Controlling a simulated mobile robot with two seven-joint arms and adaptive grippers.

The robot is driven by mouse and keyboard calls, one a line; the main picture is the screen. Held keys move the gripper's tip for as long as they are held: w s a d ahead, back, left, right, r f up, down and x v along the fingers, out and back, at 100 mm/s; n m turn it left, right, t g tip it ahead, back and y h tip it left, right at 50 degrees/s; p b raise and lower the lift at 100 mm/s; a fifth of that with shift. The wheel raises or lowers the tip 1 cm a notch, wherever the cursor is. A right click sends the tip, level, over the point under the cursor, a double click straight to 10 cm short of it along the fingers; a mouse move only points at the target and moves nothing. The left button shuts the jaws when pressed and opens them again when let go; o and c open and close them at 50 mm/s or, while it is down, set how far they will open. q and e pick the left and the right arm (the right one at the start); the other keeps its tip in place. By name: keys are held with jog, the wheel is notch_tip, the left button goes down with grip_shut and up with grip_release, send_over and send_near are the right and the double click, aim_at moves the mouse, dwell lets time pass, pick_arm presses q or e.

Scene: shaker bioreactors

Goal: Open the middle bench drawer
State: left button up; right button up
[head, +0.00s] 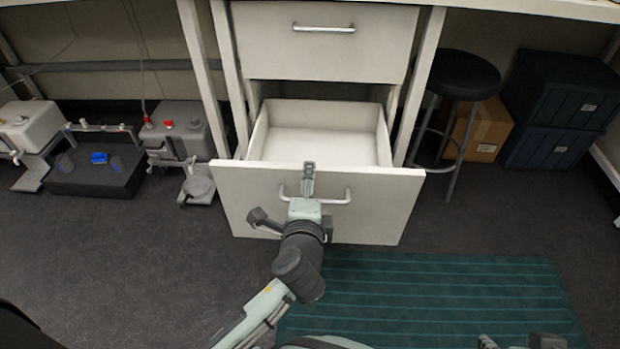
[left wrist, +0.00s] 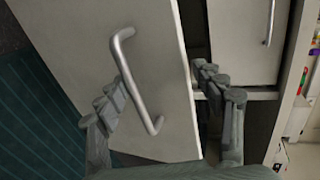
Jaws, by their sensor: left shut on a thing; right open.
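The middle bench drawer (head: 235,190) is pulled out below a closed upper drawer. Its white inside shows empty, and its front panel leans across the head view. The bar handle (head: 340,200) is on that panel and also shows large in the left wrist view (left wrist: 133,80). My left gripper (head: 309,182) is at the handle, near the panel's top edge. In the left wrist view its fingers (left wrist: 160,95) lie on either side of the handle; the exact contact is hidden. My right gripper (head: 517,342) is open, low at the bottom edge, away from the drawer.
The closed upper drawer (head: 300,55) is above. A black round stool (head: 465,75), a cardboard box (head: 485,130) and dark blue crates (head: 560,110) stand to the right. Lab devices (head: 180,130) stand on the floor at left. A green striped mat (head: 440,290) lies in front.

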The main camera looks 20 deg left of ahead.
pick_arm(q)
jog(key=shift+o, duration=0.8)
jog(key=shift+t, duration=0.4)
jog(key=r, duration=0.4)
jog(key=shift+s+d, duration=0.2)
jog(key=shift+s, duration=0.2)
jog(key=shift+s+d+r, duration=0.15)
jog(key=shift+s+r, duration=0.05)
jog(key=shift+s, duration=0.3)
jog(key=c, duration=0.8)
jog(key=shift+s+d+f, duration=0.15)
jog(key=shift+s+f, duration=0.15)
jog(key=shift+s, duration=0.25)
pick_arm(e)
jog(key=shift+s+r, duration=0.2)
jog(key=shift+r, duration=0.35)
